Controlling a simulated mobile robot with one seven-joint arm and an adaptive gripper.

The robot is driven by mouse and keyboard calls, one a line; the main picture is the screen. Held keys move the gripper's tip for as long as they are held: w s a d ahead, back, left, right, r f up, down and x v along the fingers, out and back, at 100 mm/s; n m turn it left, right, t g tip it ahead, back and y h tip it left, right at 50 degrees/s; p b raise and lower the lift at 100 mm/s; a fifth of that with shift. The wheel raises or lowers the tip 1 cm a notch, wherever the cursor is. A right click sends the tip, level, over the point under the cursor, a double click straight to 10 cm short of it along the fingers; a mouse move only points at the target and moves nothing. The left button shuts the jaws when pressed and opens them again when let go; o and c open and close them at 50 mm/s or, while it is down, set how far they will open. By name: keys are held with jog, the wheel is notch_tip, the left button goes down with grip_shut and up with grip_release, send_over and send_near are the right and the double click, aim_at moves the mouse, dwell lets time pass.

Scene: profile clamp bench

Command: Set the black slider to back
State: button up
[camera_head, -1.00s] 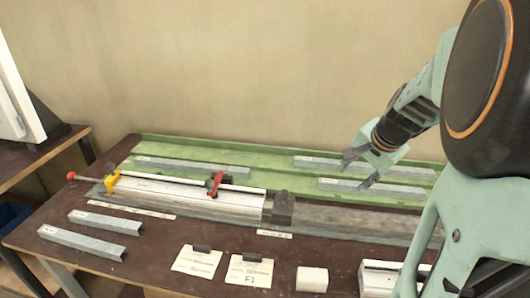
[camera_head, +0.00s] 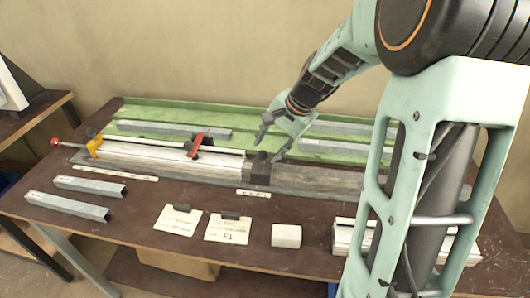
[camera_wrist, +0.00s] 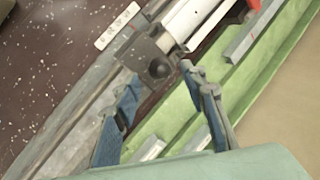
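The black slider (camera_head: 260,168) is a dark block on the long grey rail (camera_head: 315,181), at the right end of the white profile (camera_head: 165,160). In the wrist view the slider (camera_wrist: 150,62) shows a round dark knob. My gripper (camera_head: 271,145) is open and empty, with its fingers apart above and behind the slider. In the wrist view my gripper (camera_wrist: 158,78) has its blue-padded fingertips to either side of the slider's near edge. I cannot tell whether they touch it.
A red lever (camera_head: 195,145) and a yellow clamp part (camera_head: 94,146) sit along the profile. Loose grey bars (camera_head: 67,205) lie in front and on the green tray (camera_head: 150,111) behind.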

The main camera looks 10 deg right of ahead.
aim_at(265, 153)
jog(key=shift+x, duration=1.65)
grip_shut()
